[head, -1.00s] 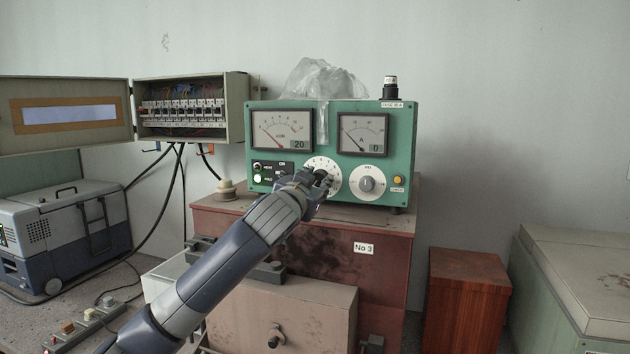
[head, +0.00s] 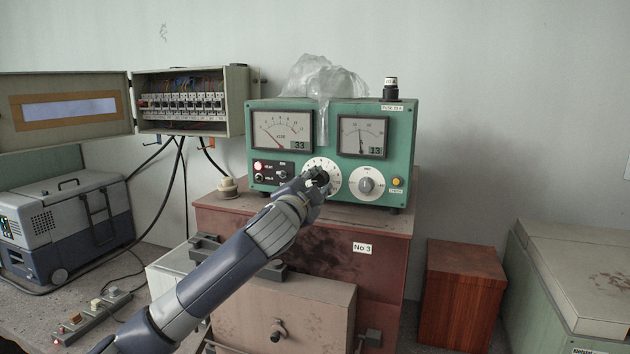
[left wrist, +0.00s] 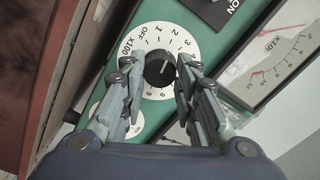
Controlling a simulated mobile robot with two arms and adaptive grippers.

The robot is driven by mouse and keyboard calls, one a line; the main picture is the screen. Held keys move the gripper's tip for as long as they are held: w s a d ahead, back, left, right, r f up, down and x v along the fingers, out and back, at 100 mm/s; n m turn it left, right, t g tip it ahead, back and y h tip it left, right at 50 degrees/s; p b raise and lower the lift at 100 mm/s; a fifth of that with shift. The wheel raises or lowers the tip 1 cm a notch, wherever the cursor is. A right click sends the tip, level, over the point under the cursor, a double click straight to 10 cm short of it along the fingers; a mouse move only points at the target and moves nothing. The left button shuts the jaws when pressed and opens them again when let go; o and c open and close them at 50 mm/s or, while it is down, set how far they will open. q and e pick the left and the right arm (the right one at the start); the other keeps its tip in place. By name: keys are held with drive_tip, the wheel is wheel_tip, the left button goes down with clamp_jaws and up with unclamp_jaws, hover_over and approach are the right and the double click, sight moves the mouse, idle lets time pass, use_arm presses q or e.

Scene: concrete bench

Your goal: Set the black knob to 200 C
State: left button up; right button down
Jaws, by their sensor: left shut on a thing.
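The black knob (left wrist: 159,70) sits at the centre of a white numbered dial (left wrist: 150,38) marked OFF and x100 in the left wrist view. A light pointer line on the knob leans up and right, toward the low numbers; the exact mark is unclear. My left gripper (left wrist: 155,76) has its fingers on both sides of the knob, shut on it. In the head view my left gripper (head: 316,182) partly hides the knob and dial (head: 324,164) on the green instrument panel (head: 335,108). The left meter (head: 283,130) shows 33. My right gripper is not in view.
A second dial (head: 367,183) sits right of the knob, with a yellow button (head: 397,182) beyond it. A red lamp (head: 258,166) is lit at left. The right meter (head: 362,135) reads 13. An open breaker box (head: 238,100) hangs on the wall.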

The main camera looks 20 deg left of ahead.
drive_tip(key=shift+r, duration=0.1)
use_arm(q)
drive_tip(key=shift+f, duration=0.1)
idle(0.3)
drive_tip(key=o, duration=1.1)
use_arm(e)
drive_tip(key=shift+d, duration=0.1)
use_arm(q)
drive_tip(key=s, duration=1.2)
drive_tip(key=shift+f, duration=0.2)
